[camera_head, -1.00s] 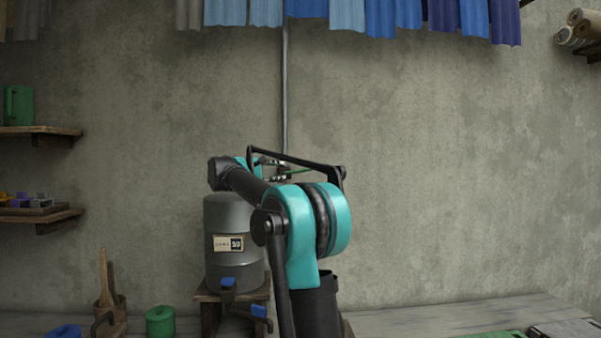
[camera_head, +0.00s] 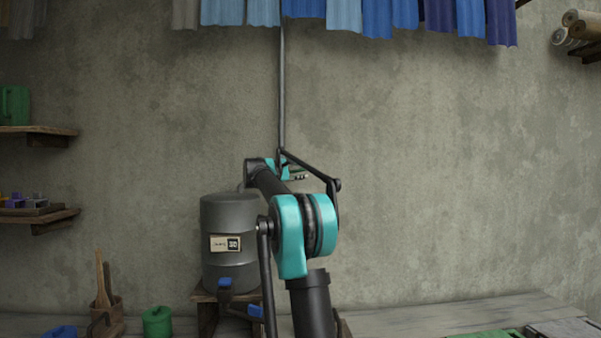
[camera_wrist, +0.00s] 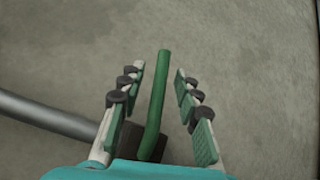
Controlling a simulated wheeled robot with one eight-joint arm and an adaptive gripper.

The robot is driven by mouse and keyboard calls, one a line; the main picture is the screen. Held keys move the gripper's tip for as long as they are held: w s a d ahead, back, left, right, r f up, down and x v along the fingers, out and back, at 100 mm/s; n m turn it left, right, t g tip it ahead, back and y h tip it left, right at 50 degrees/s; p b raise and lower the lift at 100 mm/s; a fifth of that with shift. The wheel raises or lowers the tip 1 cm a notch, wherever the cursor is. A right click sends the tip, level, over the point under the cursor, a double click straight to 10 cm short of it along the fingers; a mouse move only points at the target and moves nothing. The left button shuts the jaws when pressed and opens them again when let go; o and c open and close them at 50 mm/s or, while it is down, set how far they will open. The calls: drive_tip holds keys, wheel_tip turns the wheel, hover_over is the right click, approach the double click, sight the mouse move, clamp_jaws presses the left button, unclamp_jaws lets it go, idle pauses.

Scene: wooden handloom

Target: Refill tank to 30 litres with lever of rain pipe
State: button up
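The grey tank (camera_head: 231,268) stands on a small wooden stand at the left of my arm. Its front label (camera_head: 225,243) has a dark number box, too small to read surely. The rain pipe (camera_head: 282,95) runs down the wall behind my arm; it also crosses the left of the wrist view (camera_wrist: 45,115). The green lever (camera_wrist: 154,110) rises from a dark block (camera_wrist: 127,140). My gripper (camera_wrist: 160,85) is open, its fingers on either side of the lever with gaps visible. In the head view, my arm largely hides the lever and the pipe's lower end.
Coloured cloth (camera_head: 350,15) hangs along the top. Wooden shelves (camera_head: 40,216) are at the left, and a green pot (camera_head: 157,321) sits on the bench.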

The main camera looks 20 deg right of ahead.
clamp_jaws()
idle(0.3)
